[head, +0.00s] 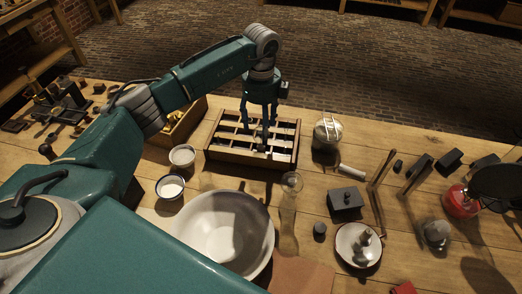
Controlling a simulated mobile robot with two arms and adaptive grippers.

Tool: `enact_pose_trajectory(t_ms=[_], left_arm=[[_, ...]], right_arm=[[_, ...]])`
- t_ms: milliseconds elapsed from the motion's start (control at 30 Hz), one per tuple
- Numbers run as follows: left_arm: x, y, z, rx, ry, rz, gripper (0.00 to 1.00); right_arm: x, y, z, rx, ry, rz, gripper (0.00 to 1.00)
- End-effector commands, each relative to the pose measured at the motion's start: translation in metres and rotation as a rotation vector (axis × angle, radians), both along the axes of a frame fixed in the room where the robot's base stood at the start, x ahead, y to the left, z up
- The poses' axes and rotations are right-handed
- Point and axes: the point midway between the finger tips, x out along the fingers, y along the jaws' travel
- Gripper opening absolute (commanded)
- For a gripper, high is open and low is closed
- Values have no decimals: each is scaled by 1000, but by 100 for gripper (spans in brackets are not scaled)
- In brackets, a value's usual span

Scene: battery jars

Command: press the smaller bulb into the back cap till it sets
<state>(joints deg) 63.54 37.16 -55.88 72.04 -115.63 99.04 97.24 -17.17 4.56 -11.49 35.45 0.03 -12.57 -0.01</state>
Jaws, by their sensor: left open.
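My left gripper (258,124) is open. Its fingers point down over the wooden tray (208,152), which has several dark slots. Whether the fingertips touch anything in the tray is too small to tell. A clear glass piece with a rounded top (291,181) stands right of the white bowl and may be a bulb. A larger rounded glass piece with a metal-like frame (328,131) stands right of the tray. I cannot tell for certain which is the smaller bulb, nor pick out the back cap. My right gripper is not in view.
A big white bowl (215,215) stands in front of the tray, with two small bowls (182,156) (170,187) to its left. A dark box (345,201), a white plate (346,236) with small pieces and a red vessel (459,203) stand at right.

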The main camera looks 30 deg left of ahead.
Motion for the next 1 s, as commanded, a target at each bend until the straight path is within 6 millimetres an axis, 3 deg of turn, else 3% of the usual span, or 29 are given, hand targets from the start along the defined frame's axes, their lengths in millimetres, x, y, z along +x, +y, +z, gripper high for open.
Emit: enact_pose_trajectory(t_ms=[500,700,1000], left_arm=[[1,0,98,1,-1,0,62],[0,0,112,0,2,0,62],[0,0,113,0,2,0,62]], right_arm=[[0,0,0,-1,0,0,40],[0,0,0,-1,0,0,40],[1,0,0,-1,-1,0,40]])
